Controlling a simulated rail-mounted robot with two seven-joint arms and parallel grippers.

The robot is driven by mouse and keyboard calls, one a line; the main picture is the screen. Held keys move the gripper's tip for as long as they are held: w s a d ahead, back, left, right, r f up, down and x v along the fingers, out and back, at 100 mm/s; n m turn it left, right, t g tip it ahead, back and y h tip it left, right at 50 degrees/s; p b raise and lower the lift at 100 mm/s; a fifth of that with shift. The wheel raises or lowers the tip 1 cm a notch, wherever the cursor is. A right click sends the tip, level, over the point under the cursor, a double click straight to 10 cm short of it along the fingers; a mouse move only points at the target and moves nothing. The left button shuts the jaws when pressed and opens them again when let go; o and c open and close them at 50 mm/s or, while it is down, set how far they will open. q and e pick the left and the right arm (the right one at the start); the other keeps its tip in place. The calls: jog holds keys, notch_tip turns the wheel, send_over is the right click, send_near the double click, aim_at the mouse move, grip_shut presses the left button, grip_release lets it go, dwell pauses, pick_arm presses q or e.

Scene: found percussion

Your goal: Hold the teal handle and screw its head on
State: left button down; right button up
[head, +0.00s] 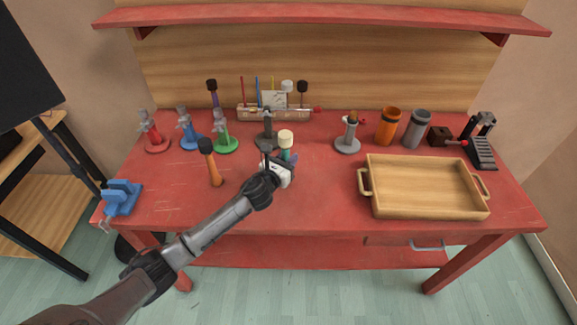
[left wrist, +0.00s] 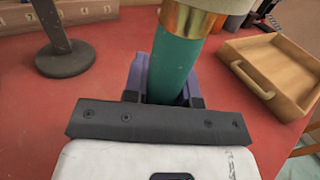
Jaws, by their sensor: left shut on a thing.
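My left gripper (head: 281,167) is shut on the teal handle (left wrist: 172,68), which stands about upright between its fingers above the red bench. In the head view only a small part of the teal handle (head: 286,154) shows above the gripper. A cream head (head: 286,138) is at the handle's top end. The left wrist view shows a brass collar (left wrist: 187,20) at the top of the teal, with the cream head's lower edge above it. I cannot tell how tightly head and handle are joined. My right gripper is not in view.
A grey stand (head: 266,142) is just behind the held handle. An orange-handled mallet (head: 212,165) stands to the left, beyond it a blue vise (head: 122,196). A wooden tray (head: 425,208) lies to the right. A rack (head: 273,114) stands at the back. The bench front is clear.

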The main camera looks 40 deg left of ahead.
pick_arm(q)
notch_tip(320, 180, down, 3)
jog(key=shift+d+f+b, duration=0.1)
jog(key=shift+f+b, duration=0.1)
jog(key=shift+b, duration=0.35)
jog(key=shift+f, duration=0.15)
jog(key=c, duration=0.9)
grip_release()
